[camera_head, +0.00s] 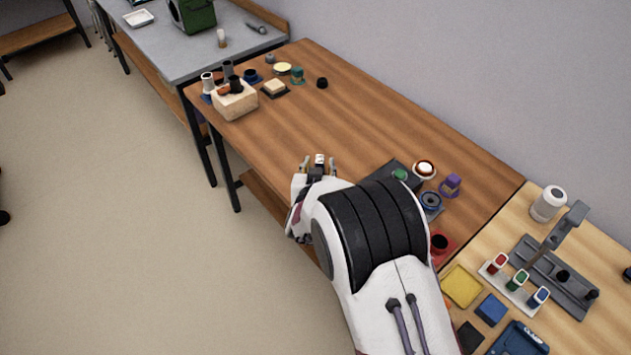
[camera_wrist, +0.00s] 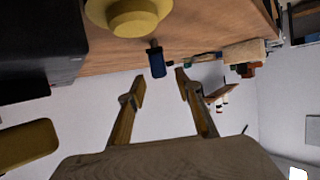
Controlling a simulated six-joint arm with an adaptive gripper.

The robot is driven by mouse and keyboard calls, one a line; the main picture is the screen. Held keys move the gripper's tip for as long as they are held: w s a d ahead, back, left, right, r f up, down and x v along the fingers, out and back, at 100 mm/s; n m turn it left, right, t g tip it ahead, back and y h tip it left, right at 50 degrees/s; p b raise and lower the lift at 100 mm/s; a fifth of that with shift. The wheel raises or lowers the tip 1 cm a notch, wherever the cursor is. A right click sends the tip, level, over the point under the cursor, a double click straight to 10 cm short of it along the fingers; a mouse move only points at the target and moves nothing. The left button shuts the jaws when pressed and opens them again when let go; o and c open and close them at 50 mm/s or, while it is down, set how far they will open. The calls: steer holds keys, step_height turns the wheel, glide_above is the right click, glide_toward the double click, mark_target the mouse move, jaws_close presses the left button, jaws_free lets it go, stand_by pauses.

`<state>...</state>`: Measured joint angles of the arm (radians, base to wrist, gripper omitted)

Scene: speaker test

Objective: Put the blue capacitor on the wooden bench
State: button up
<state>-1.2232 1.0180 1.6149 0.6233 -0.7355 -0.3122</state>
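The blue capacitor (camera_head: 538,298) stands at the right end of a small white rack (camera_head: 513,288), beside a green one and a red one, in the head view. The wooden bench (camera_head: 420,130) is the long brown top in the middle. My gripper (camera_head: 319,161) is over the bench's front edge, far to the left of the rack. In the wrist view, its two tan fingers (camera_wrist: 162,76) are spread with a gap. A dark blue piece on a grey stem (camera_wrist: 157,60) shows beyond the fingertips; I cannot tell what it is.
A dark box (camera_head: 393,176), a purple piece (camera_head: 450,186) and a red piece (camera_head: 440,245) are near my arm. A grey stand (camera_head: 555,272) is behind the rack. Mid-bench is clear.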

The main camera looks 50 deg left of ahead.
steer(key=v, duration=1)
steer(key=shift+r, duration=0.1)
stand_by(0.9)
steer(key=w+d+r+m+g+h, duration=0.1)
steer(key=w+d+r+m, duration=0.1)
steer(key=w+d+r, duration=0.7)
steer(key=w+d+r+m+h, duration=0.15)
steer(key=w+d+r, duration=0.25)
steer(key=d+r, duration=0.5)
steer(key=d+r+h, duration=0.1)
steer(key=d+r, duration=0.1)
steer(key=d, duration=1)
steer(key=s+d+r+m+g+h, duration=0.1)
steer(key=s+d+r, duration=0.15)
steer(key=d, duration=0.65)
steer(key=s+d+r+m+g+h, duration=0.15)
steer(key=s+d, duration=0.25)
steer(key=d, duration=0.6)
steer(key=s+d+f+m+h, duration=0.2)
steer(key=s+d+m+h, duration=0.1)
steer(key=s+d, duration=1)
steer(key=shift+s+d+h, duration=0.3)
steer(key=shift+s+d, duration=0.05)
steer(key=shift+s, duration=0.05)
